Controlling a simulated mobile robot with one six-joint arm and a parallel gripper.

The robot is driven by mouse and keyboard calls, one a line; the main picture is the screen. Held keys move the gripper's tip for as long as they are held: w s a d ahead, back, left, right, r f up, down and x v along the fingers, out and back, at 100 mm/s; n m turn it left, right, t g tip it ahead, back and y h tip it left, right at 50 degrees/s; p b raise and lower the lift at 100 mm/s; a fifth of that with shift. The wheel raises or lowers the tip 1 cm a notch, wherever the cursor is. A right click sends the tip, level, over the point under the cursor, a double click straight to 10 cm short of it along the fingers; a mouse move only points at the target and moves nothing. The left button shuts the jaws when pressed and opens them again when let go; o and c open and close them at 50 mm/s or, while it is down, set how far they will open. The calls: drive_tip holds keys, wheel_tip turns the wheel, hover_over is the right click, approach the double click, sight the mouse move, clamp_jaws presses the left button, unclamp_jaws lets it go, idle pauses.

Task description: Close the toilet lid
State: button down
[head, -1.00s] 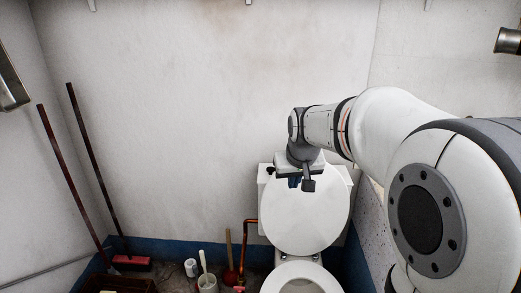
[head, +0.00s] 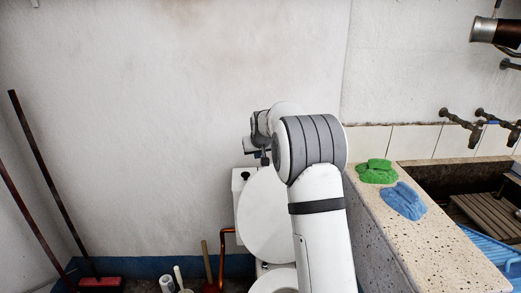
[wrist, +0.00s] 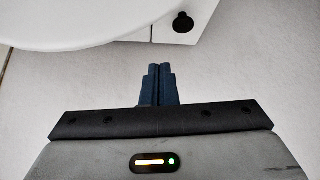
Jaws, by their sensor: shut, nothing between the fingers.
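The white toilet lid (head: 262,215) stands raised against the white cistern (head: 239,178) in the head view. My forearm hides its right part. The toilet bowl and seat (head: 275,281) show only partly at the bottom. My gripper (head: 264,160) is above the lid's top edge, near the back wall and partly hidden by my arm. In the wrist view my gripper (wrist: 159,70) is shut and empty, with its dark blue fingers together. The lid's curved edge (wrist: 70,30) and the cistern's black knob (wrist: 183,22) lie beyond the fingertips, apart from them.
A speckled stone washtrough (head: 410,245) stands right of the toilet, with a green cloth (head: 377,172) and a blue cloth (head: 403,201) on its ledge. An orange-brown pipe (head: 223,255) and plunger handle (head: 207,262) are left of the toilet. Broom handles (head: 40,160) lean at left.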

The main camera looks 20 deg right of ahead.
drive_tip(key=shift+s+d+f, duration=0.1)
drive_tip(key=shift+s+f, duration=0.45)
drive_tip(key=shift+f, duration=0.4)
drive_tip(key=shift+s+f, duration=0.5)
drive_tip(key=shift+f, duration=0.4)
